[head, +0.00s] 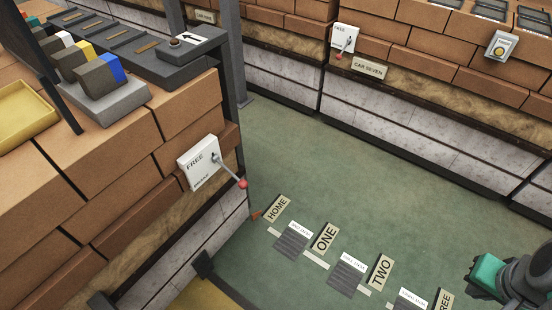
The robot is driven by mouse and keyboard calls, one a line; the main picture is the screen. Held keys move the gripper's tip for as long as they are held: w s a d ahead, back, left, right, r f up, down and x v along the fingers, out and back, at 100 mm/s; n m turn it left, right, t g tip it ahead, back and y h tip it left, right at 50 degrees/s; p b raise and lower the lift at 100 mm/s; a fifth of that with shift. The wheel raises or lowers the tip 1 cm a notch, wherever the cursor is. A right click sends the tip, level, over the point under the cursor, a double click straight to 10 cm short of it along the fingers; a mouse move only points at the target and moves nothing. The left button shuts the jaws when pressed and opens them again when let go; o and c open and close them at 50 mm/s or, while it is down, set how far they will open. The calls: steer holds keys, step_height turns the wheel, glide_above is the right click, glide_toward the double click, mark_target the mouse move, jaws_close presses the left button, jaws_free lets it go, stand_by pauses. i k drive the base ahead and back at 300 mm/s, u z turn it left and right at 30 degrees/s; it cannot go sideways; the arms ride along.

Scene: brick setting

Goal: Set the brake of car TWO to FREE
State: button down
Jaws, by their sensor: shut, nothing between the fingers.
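A white brake plate (203,162) is fixed to the side of the near brick stack at the left. It reads FREE at the top and what looks like BRAKE at the bottom. Its lever, with a red knob (243,184), slants down and to the right, toward the lower end. No car number shows on this plate, so I cannot tell whether it is car TWO's. A floor plate reading TWO (381,272) lies at the lower right. Part of my arm, dark with a teal piece, shows at the lower right edge; my gripper's fingers are not in view.
Another brake plate (344,38), its red-knobbed lever down, stands above a CAR SEVEN label (370,68) across the aisle. Floor plates HOME (277,208) and ONE (325,239) lie in the row. A dark post (229,50) stands by the near stack. The green floor (330,150) between is clear.

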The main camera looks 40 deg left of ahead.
mark_target(243, 185)
steer(key=i, duration=0.95)
steer(key=u, duration=4.6)
steer(key=i, duration=1)
